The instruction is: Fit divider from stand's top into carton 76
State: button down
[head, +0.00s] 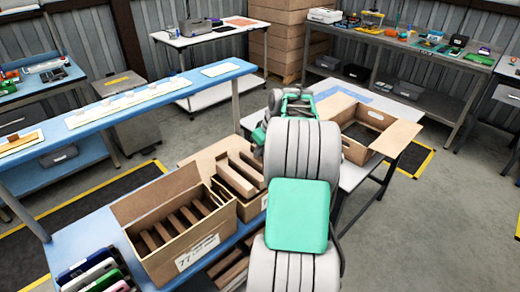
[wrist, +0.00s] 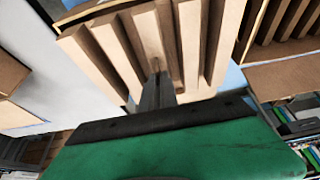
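A brown stand or box (head: 203,160) with several upright cardboard dividers (head: 240,172) is on the blue table, behind carton 77 (head: 180,258). The dividers fill the upper middle of the wrist view (wrist: 112,45). My gripper (wrist: 157,75) points down at them, its dark fingers against a middle divider; whether they are closed on it cannot be told. An open brown carton (head: 405,138) with flaps out and a handle hole is on the white table at right, apparently empty. No number 76 is readable.
Carton 77 holds several dividers; slats also show at the wrist view's upper right (wrist: 290,20). Coloured cases (head: 90,272) lie at the blue table's front left. A long blue shelf (head: 165,92) runs behind. Grey floor (head: 430,225) is open at right.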

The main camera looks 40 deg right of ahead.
aim_at(260, 171)
jog(key=shift+f+b, duration=3.2)
jog(key=shift+f, duration=1.5)
jog(key=shift+f, duration=0.25)
jog(key=c, duration=1.6)
grip_release()
jog(key=shift+o, duration=0.2)
jog(key=v, duration=0.7)
jog(key=shift+s+r, duration=0.2)
jog(key=shift+r, duration=0.15)
notch_tip(260, 171, up, 7)
jog(key=p, duration=0.5)
jog(key=shift+r, duration=0.15)
